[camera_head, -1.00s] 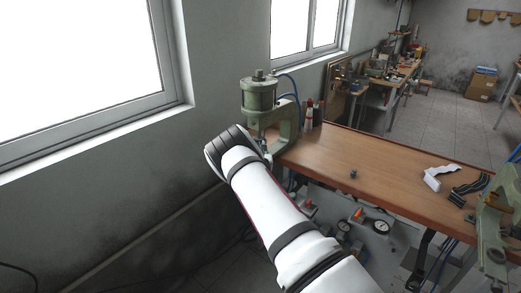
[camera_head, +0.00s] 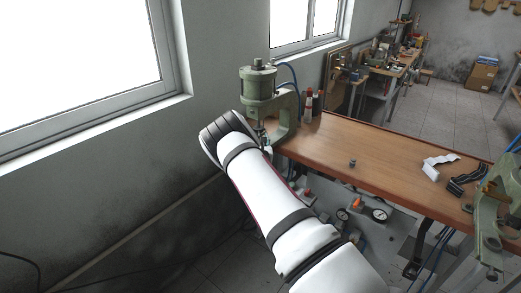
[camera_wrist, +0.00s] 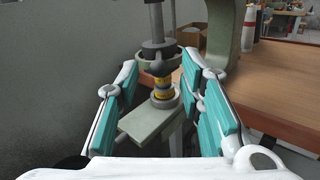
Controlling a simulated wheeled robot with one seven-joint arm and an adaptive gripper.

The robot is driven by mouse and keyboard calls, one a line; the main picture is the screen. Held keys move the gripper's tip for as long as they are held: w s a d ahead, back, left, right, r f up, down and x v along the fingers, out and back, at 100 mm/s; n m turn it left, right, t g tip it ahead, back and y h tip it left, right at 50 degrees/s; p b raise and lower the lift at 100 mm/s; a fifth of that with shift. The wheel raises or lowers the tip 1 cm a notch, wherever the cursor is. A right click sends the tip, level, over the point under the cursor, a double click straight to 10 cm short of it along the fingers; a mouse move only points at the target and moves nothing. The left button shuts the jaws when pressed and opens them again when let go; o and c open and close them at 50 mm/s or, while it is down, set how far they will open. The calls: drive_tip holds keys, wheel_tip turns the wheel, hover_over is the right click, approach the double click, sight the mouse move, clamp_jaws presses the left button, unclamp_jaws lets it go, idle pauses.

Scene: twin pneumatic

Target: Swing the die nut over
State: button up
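A green pneumatic press (camera_head: 258,88) stands at the left end of the workbench, by the wall. In the wrist view its dark ram (camera_wrist: 155,18) comes down to a dark nut-like piece (camera_wrist: 157,62) above a yellow-and-black banded die (camera_wrist: 161,86). The die sits on a grey-green plate (camera_wrist: 143,124). Which piece is the die nut is not certain. My gripper (camera_wrist: 160,68) is open, with teal pads on either side of the ram and die; I cannot tell whether they touch. In the head view my arm hides the gripper and the die.
The wooden benchtop (camera_head: 390,150) is mostly clear, with a small dark part (camera_head: 352,162) on it. Red-capped bottles (camera_head: 309,104) stand beside the press. White and black bent pieces (camera_head: 437,167) lie at the right, near a second green press (camera_head: 490,215). Gauges (camera_head: 378,214) hang below the bench.

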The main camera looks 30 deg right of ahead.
drive_tip(key=v, duration=1)
drive_tip(key=s+d+r+m+g+h, duration=0.3)
drive_tip(key=s+r+m, duration=0.15)
drive_tip(key=r, duration=0.25)
drive_tip(key=s+d+r+m+g+h+b, duration=0.1)
drive_tip(key=s+d+r+m+g+h, duration=0.2)
drive_tip(key=r+m, duration=0.35)
drive_tip(key=s+d+r+m+g+h, duration=0.25)
drive_tip(key=s+r+m+g, duration=0.2)
drive_tip(key=r, duration=0.25)
drive_tip(key=s+a+r+m+g+y+b, duration=0.1)
drive_tip(key=s+a+r+m+g+y, duration=0.15)
drive_tip(key=s+m+g, duration=0.6)
drive_tip(key=s+a+r+m+t+y, duration=0.1)
drive_tip(key=s+a+y, duration=0.3)
drive_tip(key=a, duration=0.5)
drive_tip(key=s+a+m+t+y+b, duration=0.1)
drive_tip(key=s+a+t+y, duration=0.3)
drive_tip(key=s+a, duration=0.4)
drive_tip(key=s+a+r+m+t+y+b, duration=0.1)
drive_tip(key=s+a+m+t+y, duration=0.2)
drive_tip(key=a, duration=0.7)
drive_tip(key=s+y, duration=0.2)
drive_tip(key=s, duration=0.2)
drive_tip(key=shift+a+r+m+y, duration=0.3)
drive_tip(key=shift+a+r+y, duration=0.05)
drive_tip(key=shift+y, duration=0.05)
